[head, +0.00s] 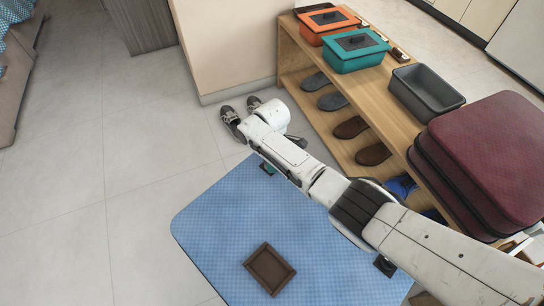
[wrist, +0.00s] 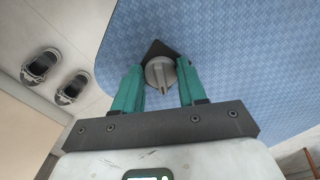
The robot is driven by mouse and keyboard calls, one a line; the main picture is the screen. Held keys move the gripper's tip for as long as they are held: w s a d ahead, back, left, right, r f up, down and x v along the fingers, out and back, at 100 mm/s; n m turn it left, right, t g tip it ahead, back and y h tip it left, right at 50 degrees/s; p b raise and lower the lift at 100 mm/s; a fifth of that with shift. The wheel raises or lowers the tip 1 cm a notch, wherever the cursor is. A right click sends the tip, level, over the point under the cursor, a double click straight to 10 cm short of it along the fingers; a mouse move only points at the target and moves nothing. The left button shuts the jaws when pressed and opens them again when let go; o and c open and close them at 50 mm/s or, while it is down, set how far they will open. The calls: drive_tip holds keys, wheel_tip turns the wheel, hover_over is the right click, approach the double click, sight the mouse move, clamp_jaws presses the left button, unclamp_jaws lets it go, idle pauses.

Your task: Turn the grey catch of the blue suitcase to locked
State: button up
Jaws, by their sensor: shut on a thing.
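The blue suitcase (head: 215,225) lies flat, its broad textured face up; it fills much of the wrist view (wrist: 255,65). The grey catch (wrist: 160,75) is a round knob with a raised ridge, on a dark plate near the suitcase's edge. In the wrist view the ridge runs roughly up and down the picture. My gripper (wrist: 160,86) has its teal fingers on either side of the knob, shut on it. In the head view my arm hides the catch, and only a bit of a teal finger (head: 268,168) shows. I see no lock marking.
A brown tray (head: 269,285) lies on the suitcase. A wooden shelf (head: 395,140) along the right holds orange and teal boxes, a grey bin (head: 428,92), shoes and a maroon suitcase (head: 490,150). Dark shoes (head: 232,122) stand beyond my gripper.

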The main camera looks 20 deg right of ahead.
drive_tip(key=m, duration=0.2)
drive_tip(key=m+p, duration=0.1)
drive_tip(key=m, duration=0.1)
drive_tip(key=shift+s+a+m, duration=0.15)
drive_tip(key=shift+m, duration=0.15)
drive_tip(key=shift+m+p, duration=0.35)
drive_tip(key=shift+m, duration=1.65)
drive_tip(key=o, duration=1)
wheel_tip(320, 180, up, 11)
drive_tip(key=p, duration=0.5)
drive_tip(key=shift+p, duration=0.4)
drive_tip(key=shift+f, duration=0.15)
